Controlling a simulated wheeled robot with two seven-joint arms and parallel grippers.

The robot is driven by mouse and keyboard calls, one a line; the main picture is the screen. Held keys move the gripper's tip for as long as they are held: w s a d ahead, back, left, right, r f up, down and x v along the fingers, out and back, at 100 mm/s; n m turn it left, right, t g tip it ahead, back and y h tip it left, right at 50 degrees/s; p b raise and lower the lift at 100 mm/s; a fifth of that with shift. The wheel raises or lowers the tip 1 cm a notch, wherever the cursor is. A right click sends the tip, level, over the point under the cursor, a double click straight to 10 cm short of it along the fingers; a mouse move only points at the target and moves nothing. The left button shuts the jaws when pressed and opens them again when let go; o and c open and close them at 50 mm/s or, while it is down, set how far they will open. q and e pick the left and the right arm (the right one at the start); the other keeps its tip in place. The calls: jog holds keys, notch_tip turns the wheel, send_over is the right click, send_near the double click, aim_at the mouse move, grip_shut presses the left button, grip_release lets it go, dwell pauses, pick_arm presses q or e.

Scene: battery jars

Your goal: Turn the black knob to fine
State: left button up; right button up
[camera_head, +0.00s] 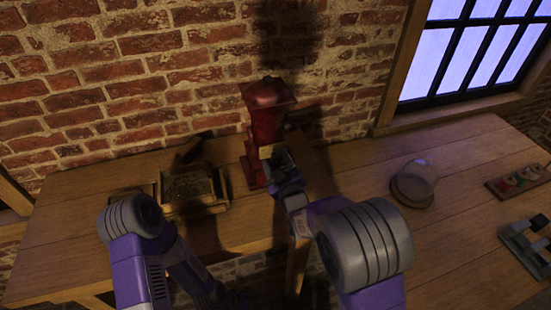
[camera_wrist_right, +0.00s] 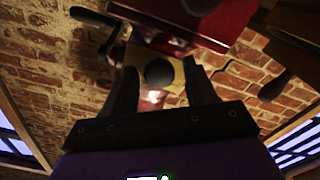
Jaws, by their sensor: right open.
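A red grinder-like machine (camera_head: 268,106) stands on the wooden table against the brick wall. A yellowish plate is on its front, partly hidden by my right gripper (camera_head: 277,160). In the right wrist view, the round black knob (camera_wrist_right: 159,72) sits on this pale plate (camera_wrist_right: 150,52). My right gripper is open, with one finger on each side of the knob. I cannot tell whether the fingers touch it. In the head view the knob is hidden behind the gripper. My left arm comes in low at the left; its gripper is not visible.
A wooden box with dark grainy contents (camera_head: 190,187) stands left of the machine. A glass dome on a round base (camera_head: 413,184), a small tray with coloured items (camera_head: 520,180) and a grey metal device (camera_head: 527,240) are to the right. The table between is clear.

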jog(key=shift+w+a, duration=0.15)
jog(key=shift+w, duration=0.45)
jog(key=c, duration=1)
